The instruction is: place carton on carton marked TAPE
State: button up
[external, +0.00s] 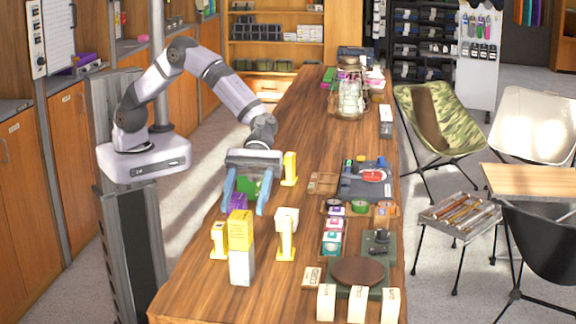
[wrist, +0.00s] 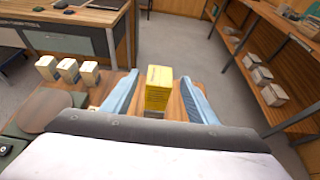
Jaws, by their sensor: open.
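A yellow carton (external: 240,230) stands upright on top of a white carton (external: 241,267) near the front of the wooden table. The yellow carton also shows in the wrist view (wrist: 158,88), between and beyond my blue fingers. My gripper (external: 243,208) is open, with its fingers apart, behind the yellow carton in the external view; its fingers also show in the wrist view (wrist: 160,78). A green block (external: 250,187) and a purple block (external: 238,202) show between the fingers in the external view; I cannot tell whether they touch them. No TAPE lettering is readable.
Yellow stands with pale tops flank the stack at left (external: 219,240) and right (external: 286,234). Another yellow piece (external: 290,169) is right of my gripper. Three cream boxes (external: 358,304) and a round brown board (external: 357,271) are at front right. A lantern (external: 350,92) stands farther back.

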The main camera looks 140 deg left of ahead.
jog(key=shift+v, duration=1.9)
jog(key=s+d+f+m+g+y, duration=0.2)
jog(key=s+d+f+m+g, duration=0.3)
jog(key=s, duration=0.4)
jog(key=s+d+f+m+g+y, duration=0.1)
jog(key=s+d+f+m+g, duration=0.15)
jog(key=s+d+m, duration=0.4)
jog(key=s+a+f+m+y, duration=0.1)
jog(key=s+m+y, duration=0.1)
jog(key=s+m, duration=0.3)
jog(key=s+a+f+m+g+y, duration=0.1)
jog(key=s+a+m+y, duration=0.1)
jog(key=s+m, duration=0.3)
jog(key=s+a+f+m+g+y, duration=0.1)
jog(key=s+a+f+m+y, duration=0.1)
jog(key=s+m, duration=0.3)
jog(key=s, duration=0.3)
jog(key=shift+s+y, duration=0.3)
jog(key=shift+s, duration=0.05)
jog(key=shift+m, duration=0.25)
